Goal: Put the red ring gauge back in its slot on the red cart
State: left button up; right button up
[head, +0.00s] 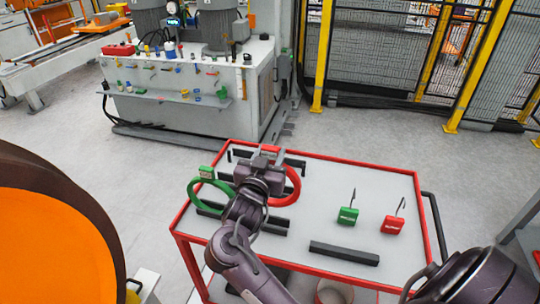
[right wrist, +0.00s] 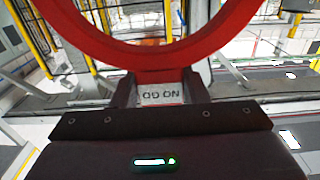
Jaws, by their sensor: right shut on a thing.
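The red ring gauge (head: 296,187) is over the left part of the red cart (head: 350,161), beside the green ring gauge (head: 190,193). My right gripper (head: 267,163) is shut on its red tag block, which shows at the ring's far side. In the right wrist view the red ring (right wrist: 150,57) fills the top, and the labelled block (right wrist: 160,95) sits between the fingers. My arm hides the ring's left part, so I cannot tell whether its lower edge touches the slot bars. My left gripper is not in view.
Black slot bars (head: 270,224) line the cart top; another bar (head: 344,252) lies nearer the front. A green gauge block (head: 347,215) and a red one (head: 392,224) stand on the right. An orange wheel (head: 50,240) is at left. The cart's back right is clear.

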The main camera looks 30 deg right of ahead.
jog(key=shift+w, duration=0.15)
jog(key=shift+f+b, duration=0.4)
jog(key=shift+f, duration=0.5)
notch_tip(320, 180, down, 2)
jog(key=shift+f+b, duration=0.25)
jog(key=shift+b, duration=0.6)
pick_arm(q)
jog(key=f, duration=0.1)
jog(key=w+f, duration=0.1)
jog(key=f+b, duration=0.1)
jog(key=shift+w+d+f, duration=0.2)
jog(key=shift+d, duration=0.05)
pick_arm(e)
jog(key=shift+f, duration=0.8)
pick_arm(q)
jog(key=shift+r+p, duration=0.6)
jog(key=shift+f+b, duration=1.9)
pick_arm(e)
send_over(270, 200)
jog(key=shift+f, duration=2.8)
jog(key=o, duration=1.1)
jog(key=shift+o, duration=0.2)
